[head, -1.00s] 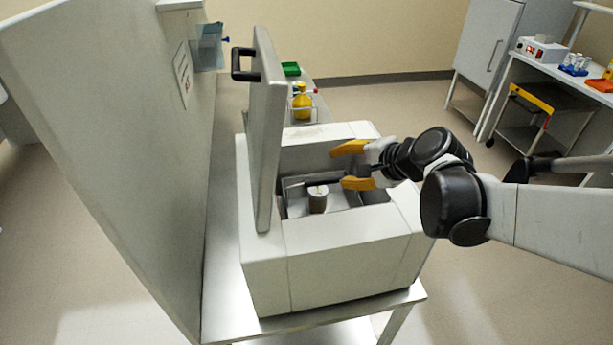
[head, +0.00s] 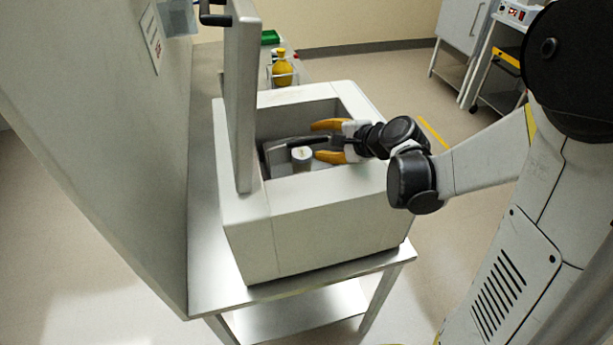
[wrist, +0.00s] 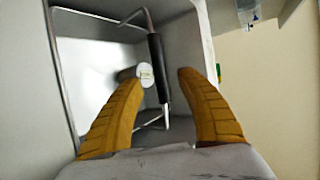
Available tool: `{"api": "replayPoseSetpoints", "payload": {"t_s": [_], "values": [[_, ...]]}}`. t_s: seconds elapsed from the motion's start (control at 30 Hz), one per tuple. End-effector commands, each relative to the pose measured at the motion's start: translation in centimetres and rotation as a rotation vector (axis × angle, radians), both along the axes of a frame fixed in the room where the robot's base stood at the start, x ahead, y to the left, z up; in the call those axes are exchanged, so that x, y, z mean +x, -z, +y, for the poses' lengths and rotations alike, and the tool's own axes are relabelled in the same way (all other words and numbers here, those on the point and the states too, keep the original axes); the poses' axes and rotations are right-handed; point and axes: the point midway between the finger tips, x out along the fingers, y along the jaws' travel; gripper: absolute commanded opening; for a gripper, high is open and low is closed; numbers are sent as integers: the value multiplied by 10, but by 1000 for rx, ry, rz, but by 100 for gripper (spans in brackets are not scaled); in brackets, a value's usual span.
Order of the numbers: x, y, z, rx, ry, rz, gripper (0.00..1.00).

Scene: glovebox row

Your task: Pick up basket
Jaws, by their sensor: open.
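The metal basket sits inside the open white box. Its raised bail handle has a black grip (head: 288,143), which also shows in the wrist view (wrist: 158,68). A small grey cylinder with a pale top (head: 302,160) stands in the basket; its top shows in the wrist view (wrist: 144,75). My gripper (head: 320,141) is open, its two yellow fingers inside the box opening, right of the cylinder. In the wrist view, the handle grip lies between the fingertips (wrist: 160,78), apart from the right finger. Whether the left finger touches anything I cannot tell.
The white box (head: 330,215) stands on a metal table (head: 240,292). Its upright lid (head: 240,100) rises at the left of the opening, and a tall grey panel (head: 110,130) stands further left. A yellow bottle (head: 282,70) and a green tray (head: 270,37) are behind.

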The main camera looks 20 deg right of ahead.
Motion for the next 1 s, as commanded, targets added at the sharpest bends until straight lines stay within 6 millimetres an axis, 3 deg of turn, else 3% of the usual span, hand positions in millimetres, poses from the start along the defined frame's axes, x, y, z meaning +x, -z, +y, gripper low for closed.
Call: {"api": "replayPoseSetpoints", "payload": {"t_s": [0.23,0.5,0.63,0.67,1.0], "values": [[29,22,15,0,-2,1,45],[33,22,17,-1,-1,0,43],[33,22,16,-1,-1,0,4],[33,22,16,-1,-1,0,0],[33,21,17,0,0,-1,0]]}}
